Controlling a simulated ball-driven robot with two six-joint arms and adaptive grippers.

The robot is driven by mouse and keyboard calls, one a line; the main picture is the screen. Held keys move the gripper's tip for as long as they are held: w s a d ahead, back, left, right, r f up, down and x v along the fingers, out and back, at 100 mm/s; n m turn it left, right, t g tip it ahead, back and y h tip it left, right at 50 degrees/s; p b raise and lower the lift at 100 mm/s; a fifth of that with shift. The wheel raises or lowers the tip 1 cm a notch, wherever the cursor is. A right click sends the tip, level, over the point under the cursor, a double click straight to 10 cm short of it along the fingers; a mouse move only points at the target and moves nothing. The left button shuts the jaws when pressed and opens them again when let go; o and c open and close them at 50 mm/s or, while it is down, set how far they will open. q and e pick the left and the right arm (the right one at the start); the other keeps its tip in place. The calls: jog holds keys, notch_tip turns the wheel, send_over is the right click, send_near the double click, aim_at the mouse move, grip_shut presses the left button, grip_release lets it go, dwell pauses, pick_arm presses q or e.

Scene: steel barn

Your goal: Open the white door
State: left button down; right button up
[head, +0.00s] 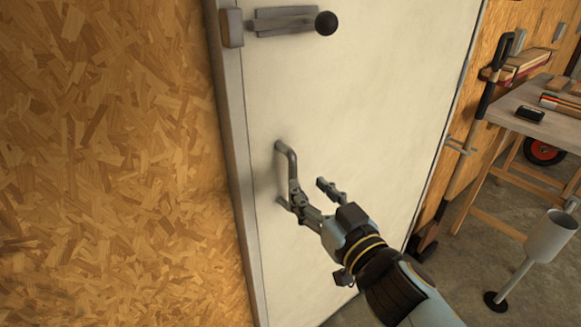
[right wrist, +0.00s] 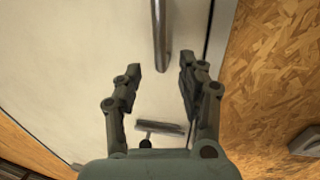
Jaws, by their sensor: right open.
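The white door (head: 350,110) is shut or nearly so against its frame at the left. A grey bar handle (head: 291,165) stands upright near its left edge; it also shows in the right wrist view (right wrist: 160,40). Above it a grey bolt (head: 285,22) with a dark round knob (head: 326,23) lies level. I cannot tell whether it reaches into the block (head: 231,28) on the frame. My right gripper (head: 308,187) is open at the handle's lower part, one finger overlapping it in the head view. In the right wrist view the handle lies ahead, between the finger lines. My left gripper is out of view.
A chipboard wall (head: 110,150) fills the left side. At the right stand a wooden workbench (head: 535,115), a long-handled tool (head: 480,120) against the wall, and a grey cup-topped stand (head: 550,238) on the concrete floor. Floor between door and stand looks clear.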

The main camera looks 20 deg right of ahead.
aim_at(295, 173)
jog(key=w, duration=0.5)
jog(key=w+a, duration=0.1)
jog(key=w, duration=0.1)
jog(key=shift+w+a+b, duration=0.1)
jog(key=shift+w+b, duration=0.15)
jog(key=shift+b, duration=0.05)
grip_shut()
